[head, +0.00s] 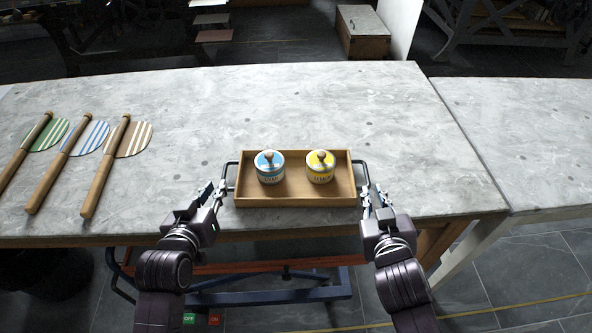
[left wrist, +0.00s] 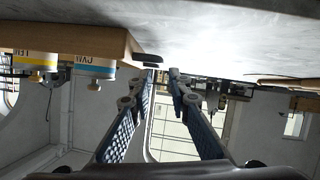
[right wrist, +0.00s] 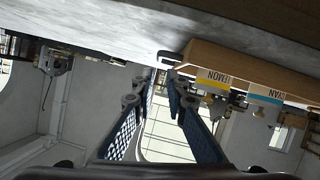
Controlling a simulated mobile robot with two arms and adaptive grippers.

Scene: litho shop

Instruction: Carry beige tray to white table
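The beige wooden tray (head: 295,201) lies flat on a pale grey stone-topped table (head: 330,100), near its front edge. It has a dark handle at each short end. A blue-lidded tin marked CYAN (head: 269,167) and a yellow-lidded tin marked LEMON (head: 320,167) stand in it. My left gripper (head: 214,188) is open, its fingertips close by the tray's left handle (head: 227,178). My right gripper (head: 373,192) is open, close by the right handle (head: 363,177).
Three striped round paddles with wooden handles (head: 101,180) lie on the table's left side. A second pale table (head: 530,130) adjoins on the right, its top bare. The tabletop behind the tray is clear. A blue and orange frame (head: 270,294) stands under the front edge.

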